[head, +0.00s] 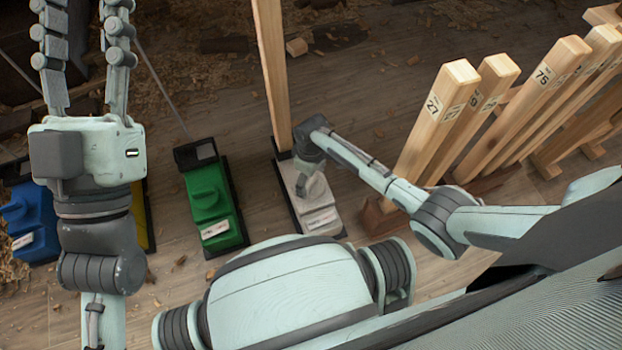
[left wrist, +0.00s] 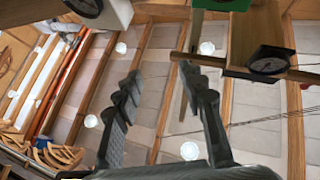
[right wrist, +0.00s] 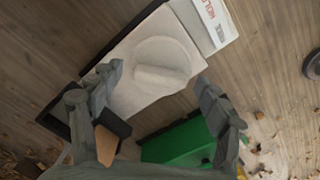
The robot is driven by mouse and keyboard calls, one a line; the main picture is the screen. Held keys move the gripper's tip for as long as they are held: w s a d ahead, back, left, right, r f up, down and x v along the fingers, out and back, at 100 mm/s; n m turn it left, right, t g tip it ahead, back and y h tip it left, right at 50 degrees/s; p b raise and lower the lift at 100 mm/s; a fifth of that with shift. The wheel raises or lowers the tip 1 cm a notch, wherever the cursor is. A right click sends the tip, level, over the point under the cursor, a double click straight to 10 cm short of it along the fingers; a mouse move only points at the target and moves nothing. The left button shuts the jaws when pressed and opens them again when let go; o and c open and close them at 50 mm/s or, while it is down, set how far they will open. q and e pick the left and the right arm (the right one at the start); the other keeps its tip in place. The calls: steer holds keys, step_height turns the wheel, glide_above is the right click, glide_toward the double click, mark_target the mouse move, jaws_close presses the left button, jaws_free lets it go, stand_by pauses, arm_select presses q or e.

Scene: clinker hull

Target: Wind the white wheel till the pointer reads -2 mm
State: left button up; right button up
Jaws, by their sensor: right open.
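The white unit (head: 308,205) stands on the floor in the head view, with a label at its near end. In the right wrist view its white wheel (right wrist: 162,66) is a round knob with a raised bar across it. My right gripper (right wrist: 160,78) is open, with one finger on each side of the wheel; I cannot tell whether they touch it. In the head view this gripper (head: 312,172) is over the white unit, partly hiding the wheel. My left gripper (head: 82,8) is open and empty, raised at the left. I cannot make out a pointer or scale reading.
A green unit (head: 208,200) stands left of the white one, with yellow and blue units (head: 30,222) farther left. A wooden post (head: 271,75) rises behind the white unit. Numbered timber posts (head: 435,115) stand at the right. Wood shavings litter the floor.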

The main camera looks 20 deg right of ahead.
steer(key=shift+c, duration=0.6)
steer(key=c, duration=1)
steer(key=shift+c, duration=0.2)
